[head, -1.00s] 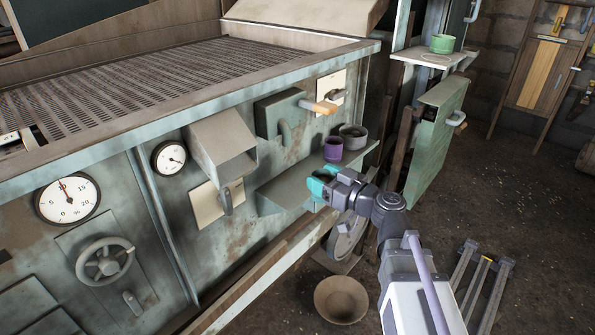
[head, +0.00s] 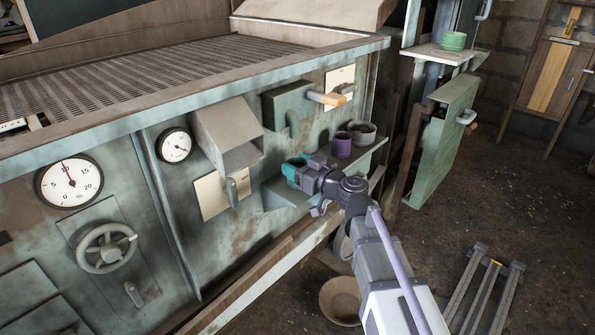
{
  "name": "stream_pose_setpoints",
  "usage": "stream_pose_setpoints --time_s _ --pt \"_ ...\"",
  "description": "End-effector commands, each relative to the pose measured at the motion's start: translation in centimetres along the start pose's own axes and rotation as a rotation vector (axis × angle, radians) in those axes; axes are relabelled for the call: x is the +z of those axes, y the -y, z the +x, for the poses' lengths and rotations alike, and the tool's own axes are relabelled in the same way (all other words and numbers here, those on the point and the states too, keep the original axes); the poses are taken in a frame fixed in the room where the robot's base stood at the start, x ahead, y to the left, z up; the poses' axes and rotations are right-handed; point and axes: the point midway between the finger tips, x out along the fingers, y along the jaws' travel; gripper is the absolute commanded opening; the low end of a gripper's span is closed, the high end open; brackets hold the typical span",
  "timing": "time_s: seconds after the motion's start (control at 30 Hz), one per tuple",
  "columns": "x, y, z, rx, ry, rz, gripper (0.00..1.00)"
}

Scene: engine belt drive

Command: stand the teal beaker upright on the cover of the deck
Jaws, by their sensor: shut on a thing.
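The teal beaker (head: 289,173) is at the end of my gripper (head: 299,171), in front of the machine's side wall. My gripper is shut on it and hides much of it, so its tilt is hard to tell. The beaker is near the left part of a small side shelf (head: 366,157); I cannot tell whether it touches the shelf. The deck (head: 150,86) is the perforated top of the machine, above and behind my gripper. A sloped beige panel (head: 315,10), perhaps its cover, stands at the deck's far end.
A purple cup (head: 342,144) and a grey bowl (head: 362,133) stand on the side shelf. A square chute (head: 228,140) and a wooden-handled lever (head: 326,98) stick out from the wall. A green cup (head: 453,41) stands on a ledge. A bowl (head: 341,300) is on the floor.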

Motion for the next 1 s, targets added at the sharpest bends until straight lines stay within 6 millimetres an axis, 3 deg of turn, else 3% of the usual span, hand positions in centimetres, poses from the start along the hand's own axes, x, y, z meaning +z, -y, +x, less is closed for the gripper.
stream_pose_setpoints --time_s 0.23,0.27,0.5,0.77,0.87,1.0 --pt "0.5 0.0 0.0 0.000 0.000 0.000 0.29" --pt "0.3 0.0 0.0 0.000 0.000 0.000 0.61" --pt "0.3 0.0 0.0 0.000 0.000 0.000 0.83" --pt "0.2 0.0 -0.2 0.000 0.000 0.000 0.83" --pt "0.2 0.1 -1.5 0.001 0.000 0.000 0.83" --pt "0.2 0.2 -4.9 0.002 0.000 0.000 0.83"
